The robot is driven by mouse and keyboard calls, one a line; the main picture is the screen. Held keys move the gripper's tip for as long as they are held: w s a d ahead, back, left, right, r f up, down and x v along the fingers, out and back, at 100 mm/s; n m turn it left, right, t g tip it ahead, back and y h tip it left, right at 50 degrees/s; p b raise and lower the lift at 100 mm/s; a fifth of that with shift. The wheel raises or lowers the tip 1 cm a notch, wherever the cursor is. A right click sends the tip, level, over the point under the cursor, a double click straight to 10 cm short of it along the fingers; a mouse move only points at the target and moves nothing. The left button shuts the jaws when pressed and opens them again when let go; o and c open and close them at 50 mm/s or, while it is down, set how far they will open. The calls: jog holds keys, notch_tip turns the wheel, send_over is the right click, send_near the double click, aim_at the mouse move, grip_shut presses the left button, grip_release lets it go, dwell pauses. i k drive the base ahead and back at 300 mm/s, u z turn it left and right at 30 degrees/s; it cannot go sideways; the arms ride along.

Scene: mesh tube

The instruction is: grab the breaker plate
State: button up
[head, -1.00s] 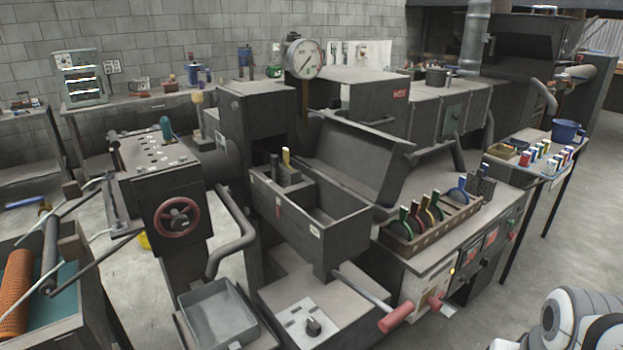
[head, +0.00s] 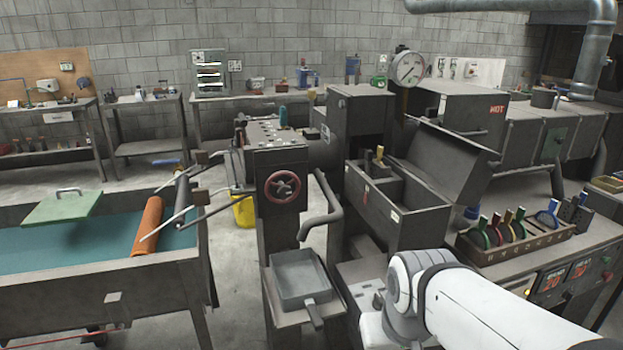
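I cannot tell for certain which thing is the breaker plate. Several dark round discs with coloured tabs stand upright in a brown rack (head: 524,252) on the machine bench at the right. A blue-tabbed disc (head: 548,217) stands at the rack's right end, beside a dark slotted block (head: 575,211). My white arm reaches in at the lower right, in front of the bench. My gripper is not in view.
A dark open trough (head: 400,215) and a grey pan (head: 300,280) stand left of my arm. A handwheel (head: 282,186) and a bent pipe (head: 325,205) stick out there. A teal-topped table (head: 80,240) with an orange mesh roll (head: 147,226) is at the left. Floor shows between.

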aim_at(373, 169)
jog(key=i, duration=1)
jog(key=u, duration=0.05)
